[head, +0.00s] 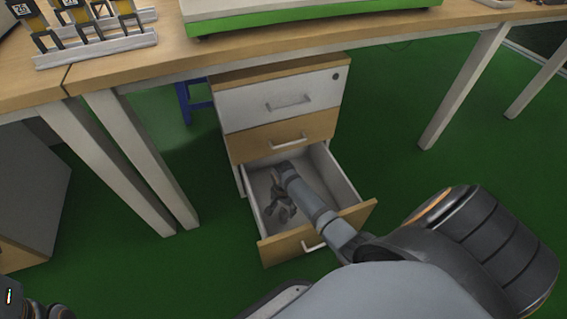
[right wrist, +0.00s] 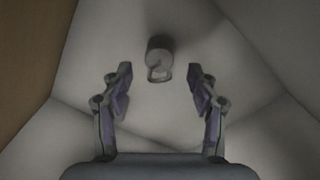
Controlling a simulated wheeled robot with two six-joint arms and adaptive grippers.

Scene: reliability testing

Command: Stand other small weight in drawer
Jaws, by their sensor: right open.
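A small grey weight (right wrist: 158,52) with a ring at one end is on the floor of the open bottom drawer in the right wrist view. I cannot tell whether it stands or lies. My right gripper (right wrist: 160,85) is open and empty, with the weight just beyond the fingertips and roughly centred between them. In the head view, my right gripper (head: 281,203) is down inside the open drawer (head: 345,190). The arm covers part of the drawer, and I cannot make out the weight there.
The drawer cabinet (head: 282,100) has its upper drawers shut. Wooden tables (head: 180,60) stand above, with a green-based device (head: 300,18) and a white rack (head: 95,48) on top. Table legs (head: 150,165) stand left of the drawer.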

